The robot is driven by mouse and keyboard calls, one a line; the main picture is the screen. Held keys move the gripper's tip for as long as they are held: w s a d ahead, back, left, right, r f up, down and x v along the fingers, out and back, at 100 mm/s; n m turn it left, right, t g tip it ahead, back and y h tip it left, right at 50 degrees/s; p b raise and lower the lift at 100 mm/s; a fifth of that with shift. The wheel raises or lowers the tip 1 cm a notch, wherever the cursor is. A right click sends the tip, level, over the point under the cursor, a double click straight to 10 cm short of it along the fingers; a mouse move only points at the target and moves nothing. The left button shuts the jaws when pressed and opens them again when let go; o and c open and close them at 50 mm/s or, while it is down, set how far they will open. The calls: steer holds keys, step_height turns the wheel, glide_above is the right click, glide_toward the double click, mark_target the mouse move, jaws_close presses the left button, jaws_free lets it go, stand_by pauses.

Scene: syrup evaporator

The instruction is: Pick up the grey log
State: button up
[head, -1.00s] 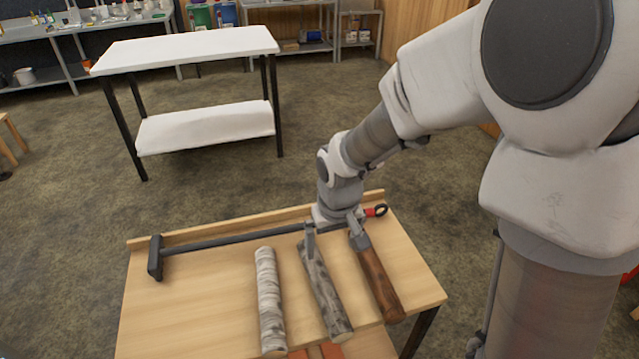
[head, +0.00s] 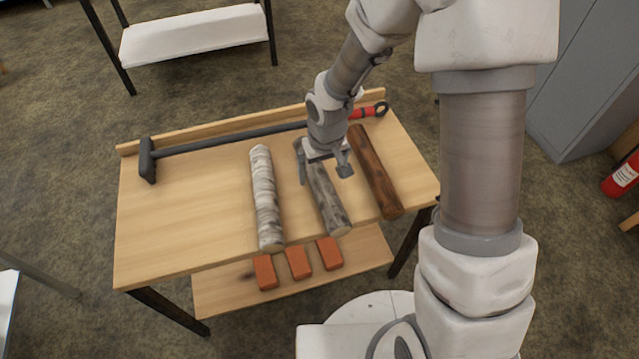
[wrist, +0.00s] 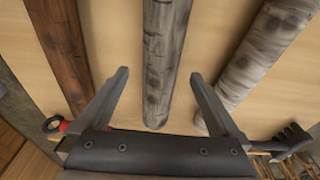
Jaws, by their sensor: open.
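The grey log (head: 328,196) lies on the wooden table between a whitish log and a brown log. It also shows in the wrist view (wrist: 162,60), running up the middle of the picture. My gripper (head: 326,174) is over the far part of the grey log. Its fingers are apart and nothing is held. In the wrist view my gripper (wrist: 158,80) has one finger on each side of the grey log. The right finger overlaps the end of the whitish log in that picture. I cannot tell how high the fingertips are above the table.
The whitish log (head: 266,200) and brown log (head: 374,172) lie close on either side. A long black-handled tool (head: 225,140) with a red end lies along the table's back ledge. Several orange bricks (head: 298,262) sit on the lower shelf.

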mark_target(320, 177)
steer(key=f+b, duration=0.1)
steer(key=f, duration=0.1)
steer(key=w+f+b, duration=0.1)
steer(key=f, duration=0.1)
steer(key=shift+a+f, duration=0.2)
steer(key=shift+f, duration=0.2)
steer(key=shift+r, duration=0.1)
jaws_close()
